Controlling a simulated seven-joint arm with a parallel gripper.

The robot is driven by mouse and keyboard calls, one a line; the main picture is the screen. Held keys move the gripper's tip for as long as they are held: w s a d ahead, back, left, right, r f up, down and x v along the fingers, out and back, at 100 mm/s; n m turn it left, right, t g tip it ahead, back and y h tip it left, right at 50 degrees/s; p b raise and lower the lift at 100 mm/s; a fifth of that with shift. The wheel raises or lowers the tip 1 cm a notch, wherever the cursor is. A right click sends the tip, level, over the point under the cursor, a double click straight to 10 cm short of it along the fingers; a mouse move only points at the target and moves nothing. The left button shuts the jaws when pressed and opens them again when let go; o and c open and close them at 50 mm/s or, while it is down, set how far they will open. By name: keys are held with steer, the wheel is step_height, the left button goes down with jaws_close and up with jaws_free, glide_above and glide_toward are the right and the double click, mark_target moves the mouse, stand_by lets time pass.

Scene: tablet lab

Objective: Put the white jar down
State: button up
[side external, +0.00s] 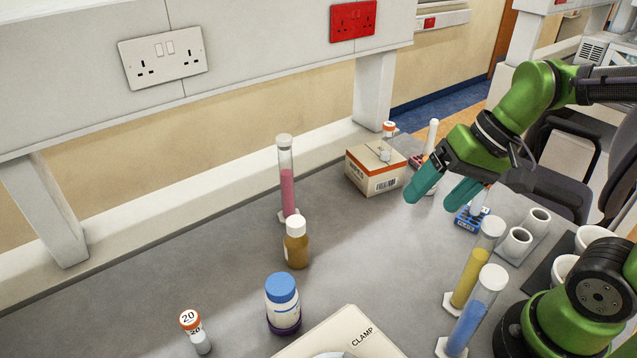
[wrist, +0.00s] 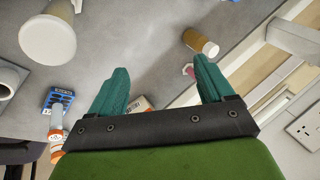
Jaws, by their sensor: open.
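I cannot tell for sure which thing is the white jar. A small pale bottle with an orange-and-white top marked 20 (side external: 196,332) stands at the front left of the bench. A pale jar with a blue lid (side external: 283,302) and a dark purple lower band stands right of it. An amber bottle with a white cap (side external: 296,246) stands behind; it also shows in the wrist view (wrist: 200,42). My gripper (side external: 432,196) is open and empty, raised above the bench near the cardboard box (side external: 376,168). Its teal fingers are apart in the wrist view (wrist: 160,88).
A pink-filled cylinder (side external: 287,180) stands near the back ledge. Yellow (side external: 470,275) and blue (side external: 470,322) cylinders stand at right, near a blue rack (side external: 472,218) and white cups (side external: 516,241). A CLAMP-marked plate (side external: 350,325) lies in front. The bench centre is clear.

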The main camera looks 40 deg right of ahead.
steer(key=d+r+t, duration=0.1)
steer(key=d+r+t+h, duration=0.1)
steer(key=d+r+n+t, duration=0.1)
steer(key=shift+s+d+r+h, duration=0.1)
steer(key=shift+s+r+h, duration=0.15)
steer(key=shift+s+h, duration=0.15)
stand_by(1.0)
